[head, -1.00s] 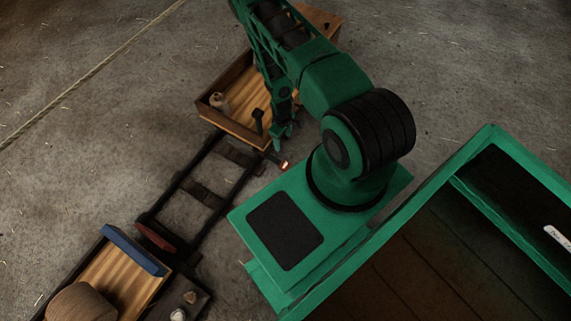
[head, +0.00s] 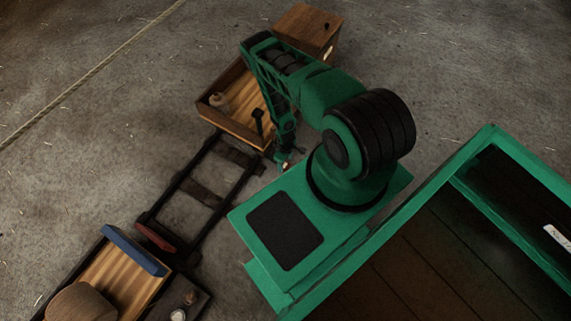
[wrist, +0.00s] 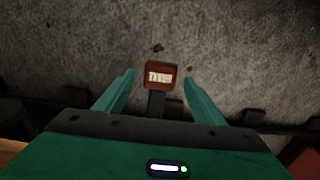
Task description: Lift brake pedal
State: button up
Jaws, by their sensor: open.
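The brake pedal (wrist: 161,75) shows in the wrist view as a small reddish-brown square pad with a pale lettered label, on a dark stem. My gripper (wrist: 159,84) is open. Its two green fingers stand to the left and right of the pad, with a gap on each side, and nothing is held. In the head view my gripper (head: 283,158) points down beside the near corner of the wooden tray, at the rail end; the pedal is too small and covered there to make out clearly.
A wooden tray (head: 231,128) holds a small jar and a dark upright piece. Dark rails with crosspieces (head: 203,194) run to a wooden cart (head: 112,268) with a blue bar, a red pad (head: 155,237) and a rope coil. A wooden box (head: 308,27) stands behind. Open concrete floor lies around.

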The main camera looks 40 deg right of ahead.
jog(key=shift+f, duration=0.9)
